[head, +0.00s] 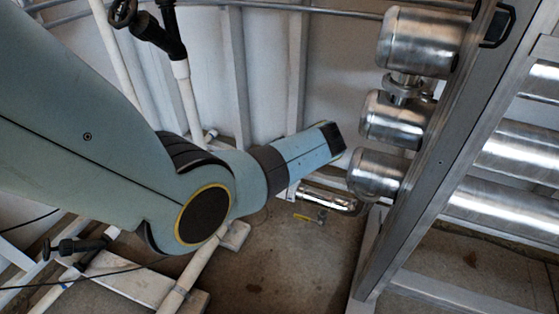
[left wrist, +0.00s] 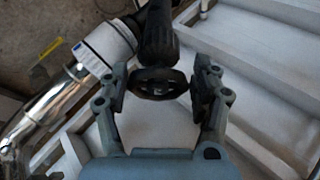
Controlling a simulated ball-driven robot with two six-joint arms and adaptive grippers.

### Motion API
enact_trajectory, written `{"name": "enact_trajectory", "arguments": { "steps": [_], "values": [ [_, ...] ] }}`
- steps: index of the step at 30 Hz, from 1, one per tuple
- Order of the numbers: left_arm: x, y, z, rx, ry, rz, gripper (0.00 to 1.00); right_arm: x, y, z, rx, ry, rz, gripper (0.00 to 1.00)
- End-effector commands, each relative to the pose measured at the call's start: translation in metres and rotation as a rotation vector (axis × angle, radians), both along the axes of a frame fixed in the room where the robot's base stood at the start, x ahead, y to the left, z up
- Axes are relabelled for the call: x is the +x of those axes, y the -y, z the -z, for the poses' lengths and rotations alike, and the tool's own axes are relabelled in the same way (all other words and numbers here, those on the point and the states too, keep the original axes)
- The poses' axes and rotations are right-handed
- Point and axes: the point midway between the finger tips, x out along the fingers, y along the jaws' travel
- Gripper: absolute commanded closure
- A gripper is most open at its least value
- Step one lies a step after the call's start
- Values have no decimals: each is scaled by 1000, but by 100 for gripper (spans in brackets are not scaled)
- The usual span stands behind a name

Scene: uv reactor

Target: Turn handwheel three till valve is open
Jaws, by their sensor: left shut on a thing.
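In the left wrist view, a black handwheel (left wrist: 161,82) sits between the two fingers of my left gripper (left wrist: 162,88). The fingers are shut on opposite sides of its rim. Its black valve body (left wrist: 157,35) extends upward in the picture behind it. In the head view my left arm reaches in from the left, and its gripper and this handwheel are hidden. No number shows on the wheel, and I cannot tell how far the valve is open. My right gripper is not in view.
In the head view, other black handwheels show at the top left (head: 123,12) and lower left (head: 48,248). Steel cylinders (head: 424,42) and a metal frame (head: 440,160) stand at the right.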

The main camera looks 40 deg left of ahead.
Motion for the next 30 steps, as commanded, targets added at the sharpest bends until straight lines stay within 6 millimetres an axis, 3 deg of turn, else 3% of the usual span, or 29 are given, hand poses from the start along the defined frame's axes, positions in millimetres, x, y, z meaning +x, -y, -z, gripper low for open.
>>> {"name": "enact_trajectory", "arguments": {
  "steps": [1, 3, 16, 30],
  "values": [
    [-7, 5, 13, -4, 9, -28, 68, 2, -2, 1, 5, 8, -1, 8],
    [-8, 6, 15, 4, 45, -67, 68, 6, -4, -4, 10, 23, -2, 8],
    [-6, 10, 16, 37, 190, -212, 68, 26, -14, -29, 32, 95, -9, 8],
    [-5, 11, 14, 41, 213, -233, 68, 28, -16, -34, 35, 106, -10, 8]
  ]
}}
